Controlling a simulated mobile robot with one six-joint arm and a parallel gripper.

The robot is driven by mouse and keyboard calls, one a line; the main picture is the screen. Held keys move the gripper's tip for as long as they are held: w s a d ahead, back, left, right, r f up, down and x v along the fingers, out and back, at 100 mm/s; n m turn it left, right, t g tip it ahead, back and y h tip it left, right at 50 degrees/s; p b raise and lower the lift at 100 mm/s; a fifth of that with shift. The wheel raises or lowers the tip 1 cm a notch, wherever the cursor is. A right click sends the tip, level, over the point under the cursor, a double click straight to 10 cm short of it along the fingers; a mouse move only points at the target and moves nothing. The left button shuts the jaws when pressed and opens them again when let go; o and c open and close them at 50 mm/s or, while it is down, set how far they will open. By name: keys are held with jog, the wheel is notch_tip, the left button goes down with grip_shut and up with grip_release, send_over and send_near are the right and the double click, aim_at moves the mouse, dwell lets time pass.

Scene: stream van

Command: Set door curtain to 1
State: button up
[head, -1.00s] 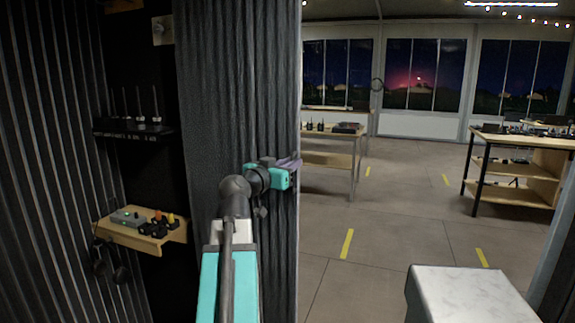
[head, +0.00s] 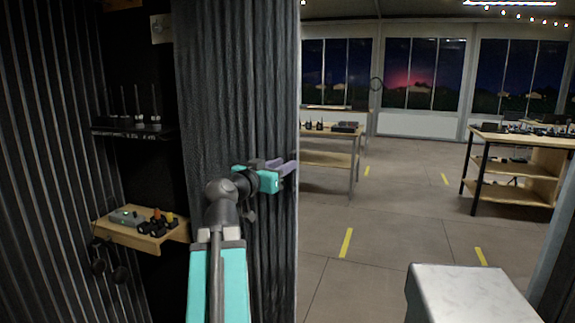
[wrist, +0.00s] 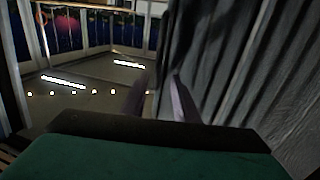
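The door curtain (head: 238,90) is a dark grey pleated cloth hanging left of centre in the head view, its right edge beside the open doorway. My gripper (head: 283,164), teal with purple fingers, is in front of the curtain near that right edge, at mid height. In the wrist view the curtain (wrist: 245,70) fills the right side. The two fingers (wrist: 158,82) stand apart there, with the curtain's edge showing between and beyond them. The gripper is open. Whether either finger touches the cloth cannot be told.
A wooden shelf (head: 120,230) with a small control box and a black shelf (head: 130,130) are left of the curtain. A white-topped block (head: 475,295) stands at lower right. Beyond the doorway are workbenches (head: 330,158) and open floor (head: 400,215) with yellow marks.

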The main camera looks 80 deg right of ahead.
jog(key=b+v, duration=0.8)
jog(key=v, duration=0.2)
dwell(0.5)
jog(key=shift+s, duration=0.1)
dwell(0.3)
